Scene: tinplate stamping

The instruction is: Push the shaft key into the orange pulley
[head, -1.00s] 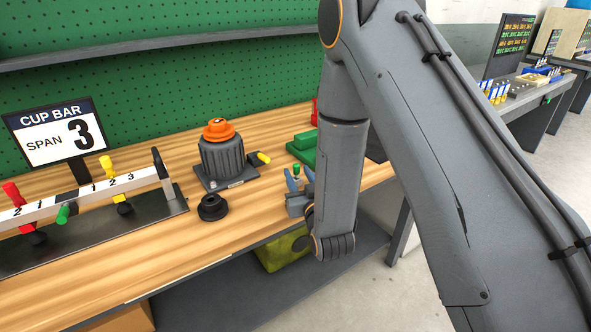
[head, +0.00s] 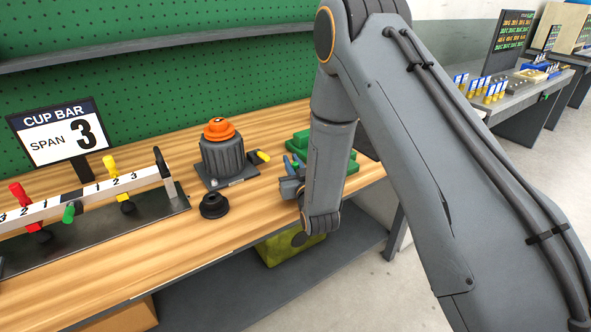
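The orange pulley (head: 219,131) sits on top of a dark grey ribbed motor (head: 222,158) on the wooden bench. A small dark mark shows at its top centre. A small green piece shows at the fingertips. I cannot tell whether it is held or lies behind them, nor whether it is the shaft key. My forearm hides part of the bench there.
A green stepped block (head: 343,163) is behind my forearm. A black part with a yellow end (head: 260,157) is right of the motor. A black flanged ring (head: 214,205) stands in front. The cup bar (head: 90,193) with coloured handles is at left.

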